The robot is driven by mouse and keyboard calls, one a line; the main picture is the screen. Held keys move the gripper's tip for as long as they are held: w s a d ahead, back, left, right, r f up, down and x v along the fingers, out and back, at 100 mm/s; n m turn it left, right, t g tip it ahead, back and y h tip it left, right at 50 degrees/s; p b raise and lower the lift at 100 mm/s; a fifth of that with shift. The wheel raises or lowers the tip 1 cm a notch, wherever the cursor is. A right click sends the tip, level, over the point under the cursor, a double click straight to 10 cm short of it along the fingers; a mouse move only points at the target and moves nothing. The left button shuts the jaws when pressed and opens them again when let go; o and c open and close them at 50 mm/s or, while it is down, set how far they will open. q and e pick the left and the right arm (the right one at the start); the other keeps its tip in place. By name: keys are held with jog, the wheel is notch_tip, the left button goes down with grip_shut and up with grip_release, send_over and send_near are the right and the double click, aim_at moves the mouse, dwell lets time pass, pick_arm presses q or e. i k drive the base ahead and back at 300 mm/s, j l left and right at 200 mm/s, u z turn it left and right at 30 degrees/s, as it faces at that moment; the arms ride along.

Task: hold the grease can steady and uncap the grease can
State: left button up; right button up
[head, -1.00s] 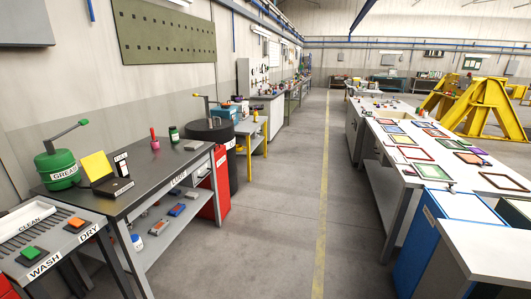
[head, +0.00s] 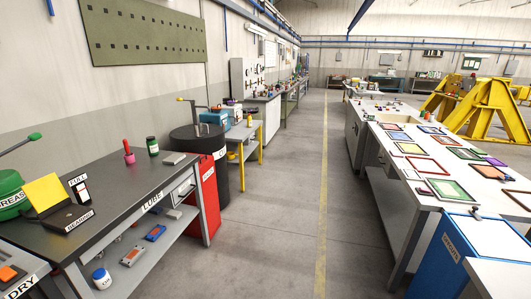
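A small dark green can (head: 152,146) stands upright near the back of the dark workbench. It looks like the grease can, with its top on, but its label is too small to read. A larger green vessel (head: 10,194) marked with a partly cut-off "GREAS" label and fitted with a green-knobbed lever stands at the left picture edge. Neither of my grippers is in view, and nothing touches the small can.
The aisle floor (head: 270,220) is clear. A white table (head: 400,165) with framed trays runs along the right.

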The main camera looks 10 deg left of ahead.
aim_at(152, 145)
jog(key=i, duration=0.8)
jog(key=i+u, duration=0.2)
jog(key=i, duration=0.2)
jog(key=i+l+u, duration=0.25)
jog(key=i, duration=0.15)
jog(key=i+l+u, duration=0.2)
jog(key=i+u, duration=0.25)
jog(key=i+l+u, duration=0.7)
jog(key=l+u, duration=0.15)
jog(key=i+l+u, duration=0.25)
jog(key=l+u, duration=0.2)
jog(key=l, duration=0.15)
